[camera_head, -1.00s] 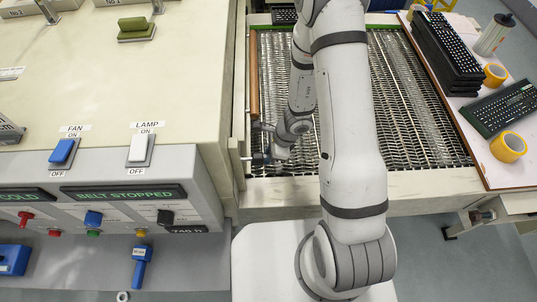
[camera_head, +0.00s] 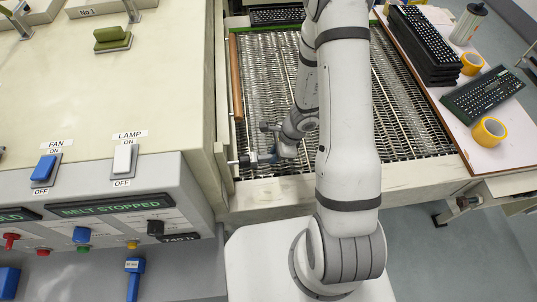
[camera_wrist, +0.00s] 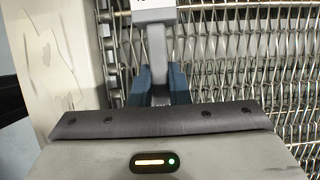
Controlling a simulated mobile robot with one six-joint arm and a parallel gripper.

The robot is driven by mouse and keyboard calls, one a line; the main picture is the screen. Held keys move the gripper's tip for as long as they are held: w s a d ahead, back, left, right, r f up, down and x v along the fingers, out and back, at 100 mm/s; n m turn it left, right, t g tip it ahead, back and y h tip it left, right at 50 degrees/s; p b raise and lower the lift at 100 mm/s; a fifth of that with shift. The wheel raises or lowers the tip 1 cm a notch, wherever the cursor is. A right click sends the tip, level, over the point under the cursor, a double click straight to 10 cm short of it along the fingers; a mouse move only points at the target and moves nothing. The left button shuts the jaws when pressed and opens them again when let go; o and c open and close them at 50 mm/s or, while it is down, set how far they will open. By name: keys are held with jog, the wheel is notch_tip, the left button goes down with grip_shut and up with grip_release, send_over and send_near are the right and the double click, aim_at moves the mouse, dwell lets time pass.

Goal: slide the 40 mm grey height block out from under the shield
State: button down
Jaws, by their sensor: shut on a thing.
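In the wrist view, my gripper (camera_wrist: 158,88) has its two blue fingers closed on the narrow grey part of the height block (camera_wrist: 156,48). A broader pale part with a white face continues from it to the top edge of the picture, where its dark lettering is cut off. In the head view, my gripper (camera_head: 266,158) is low at the front left corner of the mesh belt, pointing left, with a small dark and pale piece at its tip. The shield cannot be made out surely, and whether the block touches it cannot be told.
The mesh belt (camera_head: 408,105) runs back beneath my arm, with a brown bar (camera_head: 236,75) along its left edge. A cream housing (camera_head: 150,85) stands at left. A side board (camera_head: 455,125) at right holds keyboards, yellow tape rolls and a bottle.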

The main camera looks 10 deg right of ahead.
jog(key=shift+d, duration=2)
notch_tip(320, 180, up, 9)
jog(key=p, duration=0.7)
jog(key=shift+s, duration=0.1)
